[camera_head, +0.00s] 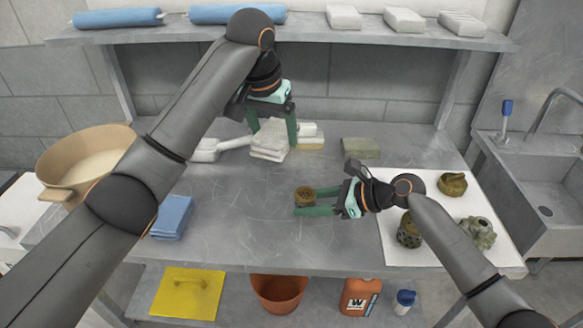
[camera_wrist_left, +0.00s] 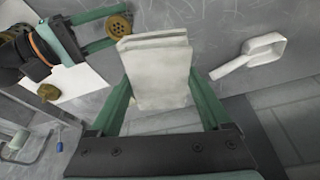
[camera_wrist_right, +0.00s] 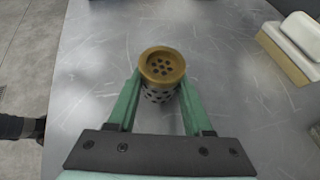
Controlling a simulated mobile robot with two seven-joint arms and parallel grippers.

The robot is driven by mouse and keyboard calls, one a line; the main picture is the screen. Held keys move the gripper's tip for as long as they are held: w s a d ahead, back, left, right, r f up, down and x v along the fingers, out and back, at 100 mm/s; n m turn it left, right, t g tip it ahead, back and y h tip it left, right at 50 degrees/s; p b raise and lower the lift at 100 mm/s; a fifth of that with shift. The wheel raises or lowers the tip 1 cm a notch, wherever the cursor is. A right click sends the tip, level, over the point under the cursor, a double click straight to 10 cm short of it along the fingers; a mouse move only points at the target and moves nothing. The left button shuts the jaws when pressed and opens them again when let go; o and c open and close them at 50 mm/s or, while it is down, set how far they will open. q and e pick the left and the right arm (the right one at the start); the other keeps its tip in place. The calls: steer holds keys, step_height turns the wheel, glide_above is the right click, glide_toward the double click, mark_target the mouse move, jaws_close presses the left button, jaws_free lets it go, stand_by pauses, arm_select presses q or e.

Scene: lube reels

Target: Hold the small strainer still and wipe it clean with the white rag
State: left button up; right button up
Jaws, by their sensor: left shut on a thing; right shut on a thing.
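The small strainer (camera_head: 305,195) is a brass-coloured cup with a perforated top and holes in its side. My right gripper (camera_head: 317,202) is shut on it over the middle of the grey bench; it stands upright between the fingers in the right wrist view (camera_wrist_right: 161,70). The white rag (camera_head: 270,142) is a folded, layered cloth at the back of the bench. My left gripper (camera_head: 272,132) is shut on it, with a green finger on each side in the left wrist view (camera_wrist_left: 158,75). The rag and strainer are apart.
A white mat (camera_head: 400,180) with brass parts lies right, beside a sink (camera_head: 550,190). Blue cloths (camera_head: 172,216) and a tan basin (camera_head: 85,160) are left. A shelf (camera_head: 290,32) overhangs the back.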

arm_select(q)
steer(key=s+d+f, duration=0.1)
steer(key=f, duration=0.1)
steer(key=s+d+f, duration=0.1)
steer(key=d+f, duration=0.1)
steer(key=f, duration=0.1)
steer(key=s+d+f, duration=0.1)
steer(key=f, duration=0.1)
steer(key=shift+d+f, duration=0.15)
steer(key=shift+f, duration=0.95)
steer(key=shift+f, duration=0.4)
